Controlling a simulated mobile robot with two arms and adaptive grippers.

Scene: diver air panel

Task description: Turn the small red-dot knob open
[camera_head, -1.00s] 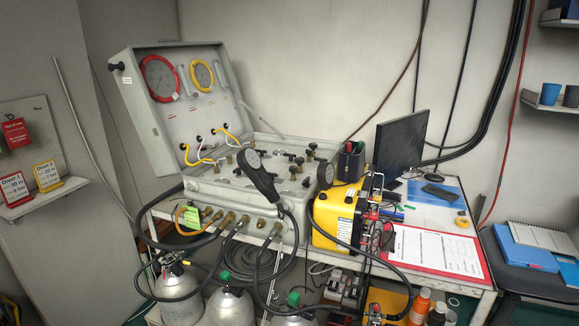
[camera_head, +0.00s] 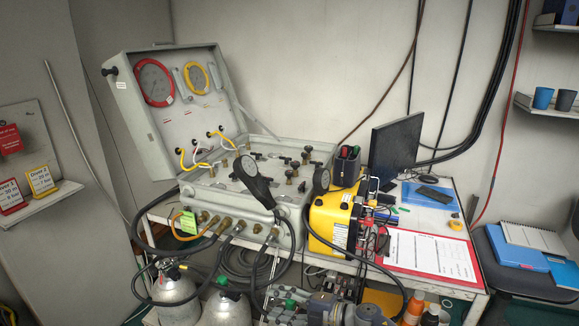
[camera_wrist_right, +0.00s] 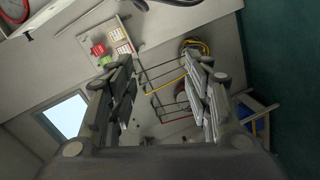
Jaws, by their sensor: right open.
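The grey air panel case (camera_head: 152,132) stands with its lid up on the table. Several small dark and brass knobs (camera_head: 291,173) sit on its deck. They are too small here to tell which has the red dot, and the black handheld gauge (camera_head: 251,172) covers part of the deck. My right gripper (camera_head: 273,306) is low at the bottom of the head view, in front of and below the case, apart from the knobs. In the right wrist view its fingers (camera_wrist_right: 157,65) are spread wide with nothing between them. My left gripper is not in view.
Black hoses hang from the case front (camera_head: 235,222) toward the grey cylinders (camera_head: 175,286). A yellow unit (camera_head: 333,218) stands right of the case. A monitor (camera_head: 393,150) and a red-edged clipboard (camera_head: 430,254) are farther right. The space above the deck is mostly open.

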